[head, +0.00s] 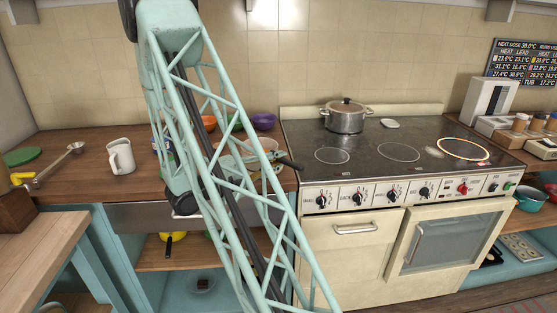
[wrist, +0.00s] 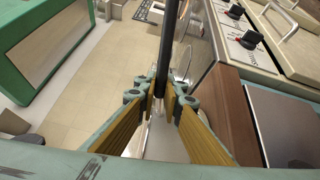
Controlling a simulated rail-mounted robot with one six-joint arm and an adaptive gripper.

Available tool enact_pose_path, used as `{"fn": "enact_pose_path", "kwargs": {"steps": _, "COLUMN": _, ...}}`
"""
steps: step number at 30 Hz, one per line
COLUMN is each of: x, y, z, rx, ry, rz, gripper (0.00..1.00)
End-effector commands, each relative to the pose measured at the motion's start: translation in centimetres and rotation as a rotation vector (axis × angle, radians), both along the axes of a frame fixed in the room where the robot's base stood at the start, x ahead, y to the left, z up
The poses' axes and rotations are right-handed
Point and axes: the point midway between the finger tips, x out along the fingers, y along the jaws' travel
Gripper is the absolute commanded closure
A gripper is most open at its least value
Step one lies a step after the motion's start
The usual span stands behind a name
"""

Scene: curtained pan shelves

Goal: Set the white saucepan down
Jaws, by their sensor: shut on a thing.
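My gripper (wrist: 161,100) is shut on a long black handle (wrist: 164,50), which I take to be the white saucepan's. The handle passes between the yellow-padded fingers and points away from the wrist. A pale surface shows low between the fingers; I cannot tell whether it is the pan's body. In the head view my gripper (head: 262,159) is above the counter's front edge, just left of the stove. The dark handle (head: 290,165) sticks out to its right. The pan's body is not clearly visible, and the arm's lattice covers much of that area.
A lidded steel pot (head: 346,119) stands on a rear burner of the stove (head: 390,160). The front burners are clear. A purple bowl (head: 263,121) is behind my gripper.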

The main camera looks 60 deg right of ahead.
Motion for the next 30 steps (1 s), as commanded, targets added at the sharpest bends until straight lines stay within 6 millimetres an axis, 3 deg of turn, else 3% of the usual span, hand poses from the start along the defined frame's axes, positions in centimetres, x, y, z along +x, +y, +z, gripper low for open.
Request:
{"fn": "enact_pose_path", "kwargs": {"steps": 12, "x": 0.02, "y": -0.01, "z": -0.24, "rx": -0.002, "ry": -0.002, "rz": 0.000, "gripper": 1.00}}
{"fn": "enact_pose_path", "kwargs": {"steps": 13, "x": 0.01, "y": 0.00, "z": -0.22, "rx": -0.002, "ry": -0.002, "rz": 0.000, "gripper": 0.90}}
{"fn": "enact_pose_path", "kwargs": {"steps": 18, "x": 0.01, "y": 0.00, "z": -0.23, "rx": -0.001, "ry": -0.001, "rz": 0.000, "gripper": 0.76}}
{"fn": "enact_pose_path", "kwargs": {"steps": 30, "x": -0.01, "y": 0.00, "z": -0.33, "rx": 0.001, "ry": 0.001, "rz": 0.000, "gripper": 0.76}}
